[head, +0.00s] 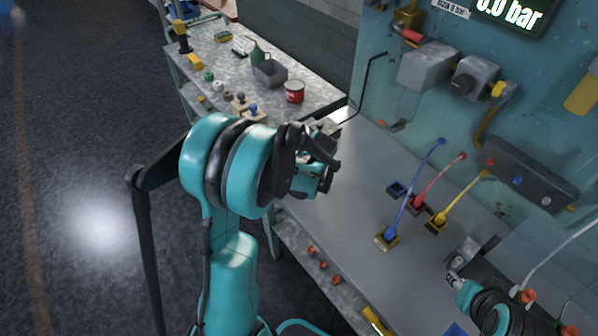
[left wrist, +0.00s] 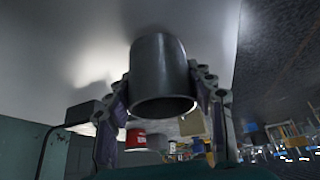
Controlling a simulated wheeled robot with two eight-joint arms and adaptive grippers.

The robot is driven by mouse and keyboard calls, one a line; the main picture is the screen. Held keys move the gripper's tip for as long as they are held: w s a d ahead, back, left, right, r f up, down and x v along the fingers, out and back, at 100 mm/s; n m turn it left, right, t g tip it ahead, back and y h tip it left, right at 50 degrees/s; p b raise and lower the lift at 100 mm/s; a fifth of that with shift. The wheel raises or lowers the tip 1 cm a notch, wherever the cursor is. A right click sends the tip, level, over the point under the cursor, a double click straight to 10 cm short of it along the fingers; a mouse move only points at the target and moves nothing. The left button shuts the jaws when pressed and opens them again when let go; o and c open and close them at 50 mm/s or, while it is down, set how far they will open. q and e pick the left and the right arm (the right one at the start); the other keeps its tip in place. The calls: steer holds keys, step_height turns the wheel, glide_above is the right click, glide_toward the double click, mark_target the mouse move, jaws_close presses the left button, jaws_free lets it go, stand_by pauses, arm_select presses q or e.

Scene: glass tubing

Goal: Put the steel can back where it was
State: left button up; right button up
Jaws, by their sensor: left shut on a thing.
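The steel can (left wrist: 160,70) is a plain grey cylinder in the left wrist view, with its dark open-looking end facing the camera. My left gripper (left wrist: 165,105) is shut on it, one finger on each side. In the head view my left gripper (head: 325,160) is above the near left end of the grey bench; its own wrist mostly hides the can there, and I cannot tell whether the can touches the bench. My right gripper (head: 455,279) is low at the right, by a small metal block; its fingers are too small and covered to read.
The grey bench (head: 335,215) has bare room left of the blue, red and yellow leads (head: 408,195). A side table (head: 325,88) behind holds a red tin (head: 294,91), a grey bin (head: 270,73) and small parts. A teal panel (head: 440,110) with valves stands along the back.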

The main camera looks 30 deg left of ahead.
arm_select(q)
steer(key=shift+f, duration=0.35)
steer(key=shift+r, duration=0.15)
steer(key=o, duration=1.3)
steer(key=shift+o, duration=0.2)
